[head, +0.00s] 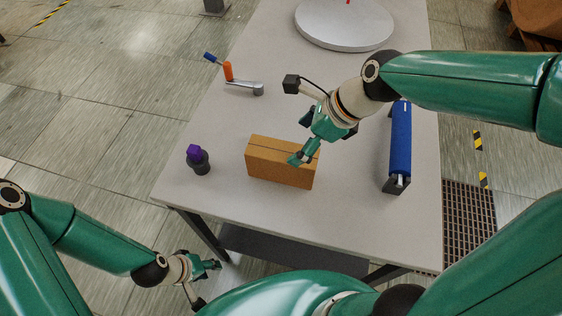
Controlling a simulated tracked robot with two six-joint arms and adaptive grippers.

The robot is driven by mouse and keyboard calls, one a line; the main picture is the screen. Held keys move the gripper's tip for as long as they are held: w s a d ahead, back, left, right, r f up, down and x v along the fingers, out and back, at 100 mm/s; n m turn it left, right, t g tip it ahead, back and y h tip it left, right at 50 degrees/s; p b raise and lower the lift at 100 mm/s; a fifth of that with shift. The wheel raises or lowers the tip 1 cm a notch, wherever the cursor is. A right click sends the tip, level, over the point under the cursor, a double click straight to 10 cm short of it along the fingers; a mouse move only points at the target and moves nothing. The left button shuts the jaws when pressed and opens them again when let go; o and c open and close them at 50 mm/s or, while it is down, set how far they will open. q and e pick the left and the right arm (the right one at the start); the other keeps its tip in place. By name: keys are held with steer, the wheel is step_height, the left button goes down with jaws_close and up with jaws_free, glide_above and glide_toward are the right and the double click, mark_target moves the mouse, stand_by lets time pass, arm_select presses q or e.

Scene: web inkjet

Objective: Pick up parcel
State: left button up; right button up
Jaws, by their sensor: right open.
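The parcel is a brown cardboard box (270,165) with a dark seam along its top. It sits on the light grey table (240,203) near the front middle. My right gripper (299,160) is open at the right end of the box, with its fingertips over or against the top edge. I cannot tell whether it touches the box, and it hides part of that corner. My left gripper (213,265) hangs low in front of the table, well away from the box. Its fingers are too small to tell open from shut.
A dark knob with a purple top (198,160) stands left of the box. A crank with an orange handle (229,72) lies behind it. A blue roller (400,140) lies at the right, and a round white disc (344,25) sits at the back. The table's front strip is clear.

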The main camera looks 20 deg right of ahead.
mark_target(277, 159)
steer(key=b+x, duration=0.1)
steer(key=x, duration=0.9)
steer(key=shift+w+f, duration=0.2)
steer(key=shift+f, duration=0.15)
steer(key=shift+f, duration=0.25)
stand_by(0.3)
steer(key=c, duration=1.5)
